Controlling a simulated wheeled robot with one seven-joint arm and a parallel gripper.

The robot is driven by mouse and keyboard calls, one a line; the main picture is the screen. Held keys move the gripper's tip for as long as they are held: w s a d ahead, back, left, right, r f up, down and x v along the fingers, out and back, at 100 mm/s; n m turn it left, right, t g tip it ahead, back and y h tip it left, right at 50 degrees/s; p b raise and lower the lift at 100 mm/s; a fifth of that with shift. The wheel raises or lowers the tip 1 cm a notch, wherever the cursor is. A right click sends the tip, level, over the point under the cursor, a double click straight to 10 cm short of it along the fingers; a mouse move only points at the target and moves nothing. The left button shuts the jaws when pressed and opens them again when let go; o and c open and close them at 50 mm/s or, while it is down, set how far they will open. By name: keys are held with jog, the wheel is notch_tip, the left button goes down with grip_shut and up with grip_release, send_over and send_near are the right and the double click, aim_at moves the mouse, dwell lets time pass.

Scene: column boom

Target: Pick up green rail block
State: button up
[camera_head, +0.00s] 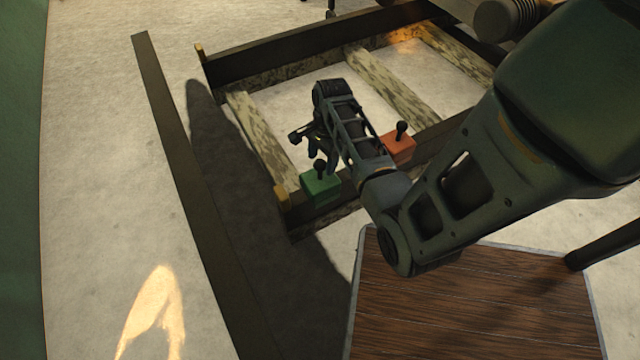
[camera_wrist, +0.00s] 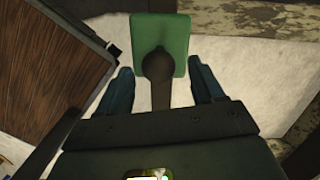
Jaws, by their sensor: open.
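The green rail block (camera_head: 321,187) sits on the near dark rail of a frame, close to its left corner, with a dark knobbed post (camera_head: 320,167) standing up from its top. In the wrist view the green block (camera_wrist: 173,30) is at top centre, and its dark knob (camera_wrist: 157,65) points toward me between the jaws. My gripper (camera_wrist: 163,82) is open, with one finger on each side of the knob and no visible contact. In the head view my gripper (camera_head: 306,141) is above and just behind the green block.
An orange block (camera_head: 398,148) with a similar knob sits further right on the same rail, near my forearm. A wooden-topped platform (camera_head: 470,300) stands in front. A long dark beam (camera_head: 190,190) lies left of the frame. Pale floor shows between the slats.

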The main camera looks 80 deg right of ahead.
aim_at(320, 170)
jog(key=f, duration=0.1)
jog(key=f+b, duration=0.1)
jog(key=f, duration=0.1)
jog(key=f+b, duration=0.1)
jog(key=shift+w+a+f, duration=0.2)
jog(key=shift+a+f, duration=0.15)
grip_shut()
jog(key=shift+r, duration=0.1)
dwell(1.0)
